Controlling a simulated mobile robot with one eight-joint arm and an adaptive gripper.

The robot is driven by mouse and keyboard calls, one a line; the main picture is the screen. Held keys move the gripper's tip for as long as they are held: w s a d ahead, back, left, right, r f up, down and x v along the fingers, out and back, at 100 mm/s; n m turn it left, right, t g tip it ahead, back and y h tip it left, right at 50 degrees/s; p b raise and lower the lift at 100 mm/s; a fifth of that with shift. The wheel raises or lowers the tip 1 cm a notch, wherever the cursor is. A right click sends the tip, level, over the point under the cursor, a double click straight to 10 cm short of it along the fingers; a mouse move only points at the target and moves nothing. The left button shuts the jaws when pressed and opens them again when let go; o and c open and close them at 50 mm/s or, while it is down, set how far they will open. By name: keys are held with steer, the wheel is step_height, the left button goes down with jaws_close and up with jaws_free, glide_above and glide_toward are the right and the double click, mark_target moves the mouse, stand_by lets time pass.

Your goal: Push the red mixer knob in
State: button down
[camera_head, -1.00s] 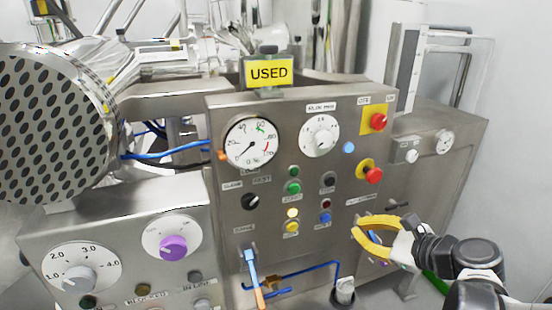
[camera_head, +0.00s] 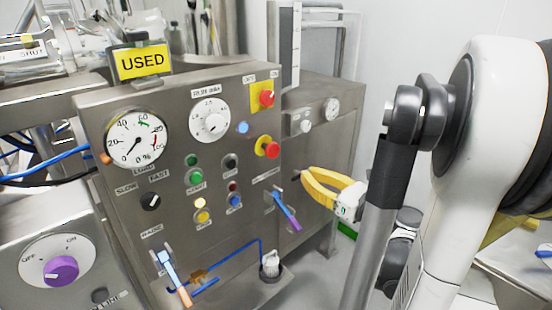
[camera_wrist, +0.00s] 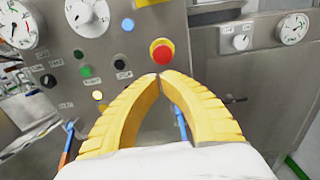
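Two red knobs are on the steel control panel (camera_head: 130,90). The lower one is a round red mushroom knob (camera_head: 268,148) on a yellow ring; the upper red knob (camera_head: 267,98) sits on a yellow plate with labels beside it. I cannot read which is the mixer knob. My gripper (camera_head: 304,173) has yellow fingers with their tips together and nothing visible between them. In the head view it is right of and slightly below the lower knob. In the wrist view the lower red knob (camera_wrist: 162,51) shows just above the fingertips (camera_wrist: 160,75); contact is not visible.
A purple-and-blue lever (camera_head: 285,212) and a blue-and-orange lever (camera_head: 173,275) stick out from the panel. Several coloured buttons and a gauge (camera_head: 138,138) lie left of the knobs. A yellow USED sign (camera_head: 144,62) stands on top. Bare floor shows at right.

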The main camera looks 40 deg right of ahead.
mark_target(272, 155)
steer(key=w, duration=0.3)
steer(key=w+b, duration=0.1)
steer(key=w, duration=0.3)
steer(key=w+a+b, duration=0.1)
steer(key=w, duration=0.3)
steer(key=shift+w+f, duration=0.1)
steer(key=shift+w, duration=0.05)
steer(key=shift+w+b, duration=0.3)
steer(key=shift+w, duration=0.25)
steer(key=shift+w, duration=1.05)
steer(key=shift+a, duration=0.1)
